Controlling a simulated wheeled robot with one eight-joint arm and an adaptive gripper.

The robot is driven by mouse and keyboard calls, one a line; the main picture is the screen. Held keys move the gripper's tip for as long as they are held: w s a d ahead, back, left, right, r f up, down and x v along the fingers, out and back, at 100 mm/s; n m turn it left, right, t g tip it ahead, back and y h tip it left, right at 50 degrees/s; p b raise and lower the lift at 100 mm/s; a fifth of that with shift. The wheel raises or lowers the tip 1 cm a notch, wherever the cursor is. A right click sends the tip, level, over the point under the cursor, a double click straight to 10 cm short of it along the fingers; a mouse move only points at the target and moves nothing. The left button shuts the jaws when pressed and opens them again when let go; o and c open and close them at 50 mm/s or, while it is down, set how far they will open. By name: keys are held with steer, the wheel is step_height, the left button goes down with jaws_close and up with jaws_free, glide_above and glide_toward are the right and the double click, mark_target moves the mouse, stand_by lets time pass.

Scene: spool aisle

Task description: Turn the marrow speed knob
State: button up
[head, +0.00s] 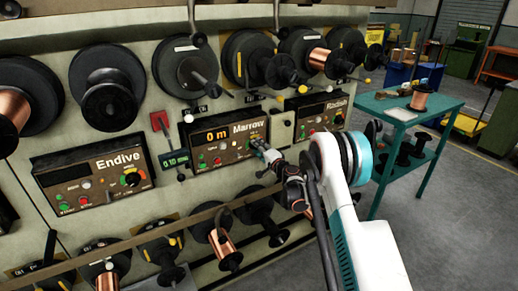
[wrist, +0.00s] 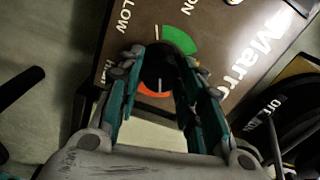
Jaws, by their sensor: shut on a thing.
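The Marrow panel (head: 229,152) is a brown box in the middle of the machine front, and its display (head: 216,135) reads "0 m". My gripper (head: 262,146) reaches its right side in the head view and covers the speed knob there. In the wrist view the black marrow speed knob (wrist: 160,68) sits between the fingers of my gripper (wrist: 160,60), which are shut on it. A green arc (wrist: 180,39) shows at the knob's upper right and an orange-red arc (wrist: 154,92) at its lower side. A white mark shows on the knob.
The Endive panel (head: 96,168) is to the left and the Radish panel (head: 320,112) to the right. Spools stand out above and below. A red tag (head: 159,121) and small display (head: 174,161) sit between panels. A teal table (head: 398,113) stands at right beside open floor.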

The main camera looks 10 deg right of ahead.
steer(key=shift+m, duration=1.1)
steer(key=o, duration=1.1)
steer(key=shift+c, duration=0.2)
steer(key=v, duration=1.2)
